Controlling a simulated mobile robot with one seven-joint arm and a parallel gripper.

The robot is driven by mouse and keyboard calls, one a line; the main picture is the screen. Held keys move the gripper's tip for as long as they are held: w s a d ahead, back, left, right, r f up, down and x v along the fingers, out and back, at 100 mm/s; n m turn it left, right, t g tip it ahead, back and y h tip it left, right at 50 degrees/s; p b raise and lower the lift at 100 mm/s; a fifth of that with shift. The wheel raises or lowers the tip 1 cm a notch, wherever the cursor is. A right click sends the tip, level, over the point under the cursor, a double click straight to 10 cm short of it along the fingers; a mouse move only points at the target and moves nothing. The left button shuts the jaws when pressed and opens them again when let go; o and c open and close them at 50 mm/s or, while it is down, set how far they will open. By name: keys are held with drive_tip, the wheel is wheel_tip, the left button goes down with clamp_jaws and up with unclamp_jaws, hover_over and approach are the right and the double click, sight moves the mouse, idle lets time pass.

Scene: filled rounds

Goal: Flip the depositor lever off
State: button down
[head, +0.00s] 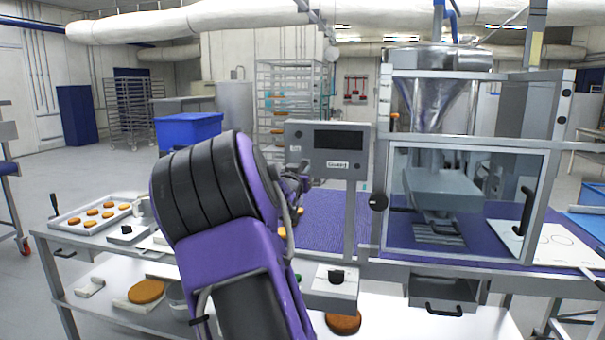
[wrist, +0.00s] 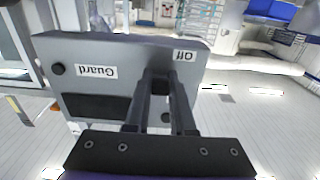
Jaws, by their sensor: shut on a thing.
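The grey control panel (head: 328,145) stands on a post left of the depositor, with a dark display and a "Guard" label. In the wrist view the panel (wrist: 95,85) appears upside down, and an "Off" label (wrist: 185,56) shows beside my fingers. My gripper (wrist: 160,80) is at the panel face, its two dark fingers shut on the depositor lever, which is mostly hidden between them. In the head view my gripper (head: 301,180) is at the panel's lower left, partly hidden by my arm. The depositor's steel hopper (head: 438,90) stands right of the panel.
A clear guard box (head: 470,195) with a black knob (head: 378,201) encloses the depositor nozzle. A tray of orange rounds (head: 92,215) lies on the left cart. A blue bin (head: 188,131) and a wire rack (head: 285,100) stand behind. The floor at left is open.

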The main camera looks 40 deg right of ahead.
drive_tip(key=shift+f+t+b, duration=0.4)
drive_tip(key=shift+f+b, duration=0.1)
drive_tip(key=shift+b, duration=0.65)
drive_tip(key=shift+h+b, duration=0.3)
drive_tip(key=shift+b, duration=0.2)
drive_tip(key=shift+r+b, duration=0.25)
drive_tip(key=shift+b, duration=0.05)
drive_tip(key=c, duration=0.8)
unclamp_jaws()
drive_tip(key=shift+w, duration=0.1)
drive_tip(key=shift+o, duration=0.2)
drive_tip(key=v, duration=1.7)
drive_tip(key=shift+f+p, duration=0.3)
drive_tip(key=shift+f, duration=0.15)
